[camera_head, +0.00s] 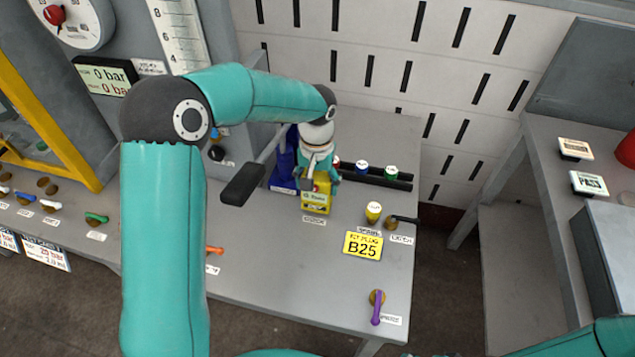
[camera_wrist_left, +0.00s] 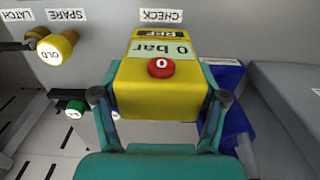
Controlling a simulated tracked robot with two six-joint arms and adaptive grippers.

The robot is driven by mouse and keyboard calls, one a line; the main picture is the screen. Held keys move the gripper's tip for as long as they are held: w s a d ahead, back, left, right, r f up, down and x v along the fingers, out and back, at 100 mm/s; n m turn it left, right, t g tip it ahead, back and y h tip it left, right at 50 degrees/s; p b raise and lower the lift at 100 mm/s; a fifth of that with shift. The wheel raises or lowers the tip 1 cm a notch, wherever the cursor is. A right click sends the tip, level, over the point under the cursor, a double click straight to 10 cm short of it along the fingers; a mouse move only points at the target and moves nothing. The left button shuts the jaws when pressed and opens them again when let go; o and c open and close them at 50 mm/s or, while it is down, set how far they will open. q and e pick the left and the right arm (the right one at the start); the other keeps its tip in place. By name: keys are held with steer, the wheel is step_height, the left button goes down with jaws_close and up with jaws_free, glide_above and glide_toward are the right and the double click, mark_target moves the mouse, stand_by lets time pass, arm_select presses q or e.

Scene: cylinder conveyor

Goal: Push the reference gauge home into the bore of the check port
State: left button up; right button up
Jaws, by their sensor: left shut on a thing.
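The reference gauge is a yellow block (camera_head: 317,203) near the middle of the bench. In the left wrist view the gauge (camera_wrist_left: 140,92) shows a "REF" label, a "0 bar" display and a red button. My left gripper (camera_head: 321,178) is shut on it; in the wrist view its two fingers (camera_wrist_left: 160,100) press on both sides. The check port is hidden by the gauge; its "CHECK" label (camera_wrist_left: 162,15) lies just beyond the gauge's display end. I cannot tell how deep the gauge sits in the bore. My right gripper is not in view.
A yellow-capped plug (camera_head: 373,212) stands at the spare port beside a black latch lever (camera_head: 403,219). A blue holder (camera_head: 283,172) is close left of the gauge. A purple lever (camera_head: 377,306) is near the front right.

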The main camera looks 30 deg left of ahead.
arm_select(q)
steer(key=shift+f, duration=0.15)
steer(key=shift+f+b, duration=0.3)
steer(key=shift+b, duration=0.1)
steer(key=shift+f+b, duration=0.5)
steer(key=shift+f, duration=0.15)
steer(key=o, duration=1.5)
steer(key=shift+r, duration=0.1)
step_height(320, 180, up, 12)
steer(key=shift+f, duration=0.1)
steer(key=shift+f, duration=0.1)
